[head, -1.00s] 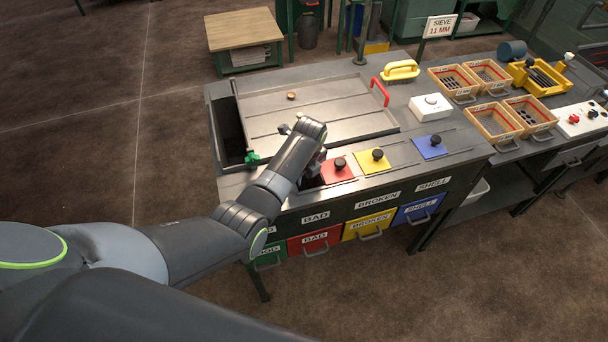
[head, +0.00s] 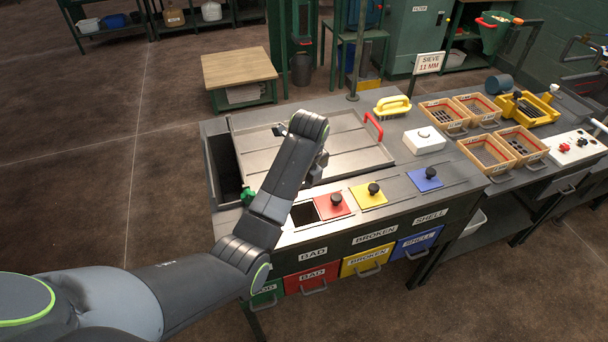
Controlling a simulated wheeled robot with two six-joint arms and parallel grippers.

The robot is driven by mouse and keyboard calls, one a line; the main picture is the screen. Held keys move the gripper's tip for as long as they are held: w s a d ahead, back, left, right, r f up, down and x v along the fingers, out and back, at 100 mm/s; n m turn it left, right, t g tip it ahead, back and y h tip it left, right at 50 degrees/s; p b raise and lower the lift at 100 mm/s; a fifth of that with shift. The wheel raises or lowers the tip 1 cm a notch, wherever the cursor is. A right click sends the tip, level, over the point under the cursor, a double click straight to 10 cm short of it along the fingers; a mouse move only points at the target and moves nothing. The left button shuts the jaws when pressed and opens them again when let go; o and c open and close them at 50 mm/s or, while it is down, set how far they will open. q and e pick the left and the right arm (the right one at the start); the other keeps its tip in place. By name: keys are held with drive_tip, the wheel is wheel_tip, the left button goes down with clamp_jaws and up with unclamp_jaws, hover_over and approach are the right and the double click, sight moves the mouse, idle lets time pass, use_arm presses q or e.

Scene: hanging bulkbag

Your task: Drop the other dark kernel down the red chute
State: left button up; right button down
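My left arm reaches over the metal sorting tray (head: 355,150). Its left gripper (head: 318,168) is mostly hidden behind my wrist, so its fingers and anything between them cannot be made out. No dark kernel is visible on the open parts of the tray; the area behind my wrist is hidden. The red chute's dark opening (head: 304,213) is uncovered, with its red lid (head: 332,205) and black knob just to the right. The gripper is beyond the opening, on the tray side. My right gripper is not in view.
The yellow lid (head: 368,195) and blue lid (head: 425,180) lie further right. A green knob (head: 247,196) is at the left. A white box (head: 424,141), a yellow-handled brush (head: 392,105) and wooden boxes (head: 486,153) stand to the right.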

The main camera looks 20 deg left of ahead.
use_arm(q)
drive_tip(key=shift+s+d+r+p, duration=0.15)
drive_tip(key=shift+r+p, duration=0.6)
drive_tip(key=shift+r, duration=0.5)
drive_tip(key=shift+d+r+p, duration=0.15)
drive_tip(key=shift+r+p, duration=0.6)
drive_tip(key=shift+r, duration=0.45)
drive_tip(key=shift+f, duration=0.1)
